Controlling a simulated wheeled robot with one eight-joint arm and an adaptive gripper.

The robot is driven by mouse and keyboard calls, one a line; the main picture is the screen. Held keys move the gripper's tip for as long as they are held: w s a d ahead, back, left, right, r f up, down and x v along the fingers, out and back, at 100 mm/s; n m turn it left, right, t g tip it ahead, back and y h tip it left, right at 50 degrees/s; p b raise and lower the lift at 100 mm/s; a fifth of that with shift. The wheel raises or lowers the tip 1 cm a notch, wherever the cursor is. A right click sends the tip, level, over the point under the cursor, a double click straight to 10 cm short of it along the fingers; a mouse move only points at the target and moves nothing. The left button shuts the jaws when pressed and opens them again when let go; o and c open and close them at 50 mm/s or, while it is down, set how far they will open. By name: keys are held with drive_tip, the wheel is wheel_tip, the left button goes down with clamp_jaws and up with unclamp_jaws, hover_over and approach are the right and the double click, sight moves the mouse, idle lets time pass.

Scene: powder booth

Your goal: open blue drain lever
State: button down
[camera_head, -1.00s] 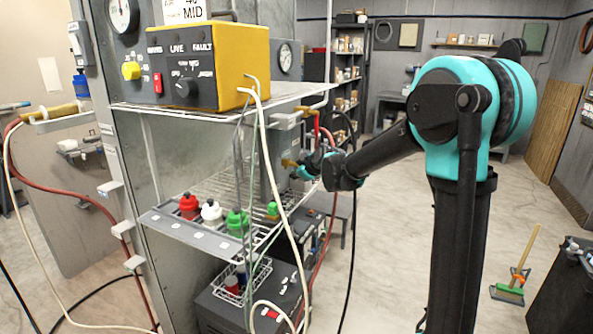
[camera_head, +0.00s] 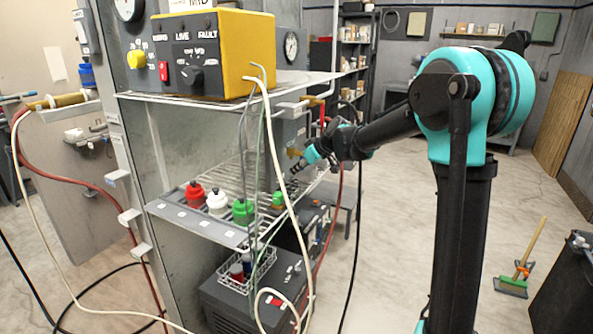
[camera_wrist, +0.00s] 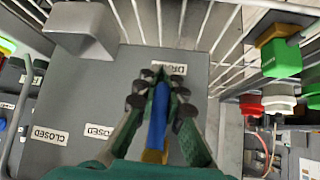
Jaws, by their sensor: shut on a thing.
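The blue lever (camera_wrist: 158,115) shows in the wrist view as a narrow blue bar, with a brass-coloured part below it. My gripper (camera_wrist: 160,90) is shut on it, dark fingers along both sides, covering part of it. A partly covered label (camera_wrist: 170,67) that seems to read DRAIN lies just beyond the fingertips on the grey panel (camera_wrist: 75,155). In the head view my gripper (camera_head: 296,166) is at the right of the wire shelf, beside the cabinet; the lever cannot be made out there.
A yellow control box (camera_head: 247,52) sits on the shelf above. A white hose (camera_head: 277,170) hangs in front. Floor on the right is open around a broom (camera_head: 521,265).

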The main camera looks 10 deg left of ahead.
drive_tip(key=shift+s, duration=0.1)
drive_tip(key=c, duration=1.6)
unclamp_jaws()
drive_tip(key=shift+d, duration=0.1)
drive_tip(key=v, duration=1.1)
drive_tip(key=shift+s+d+r, duration=0.1)
drive_tip(key=shift+d+r, duration=0.1)
drive_tip(key=shift+r, duration=0.15)
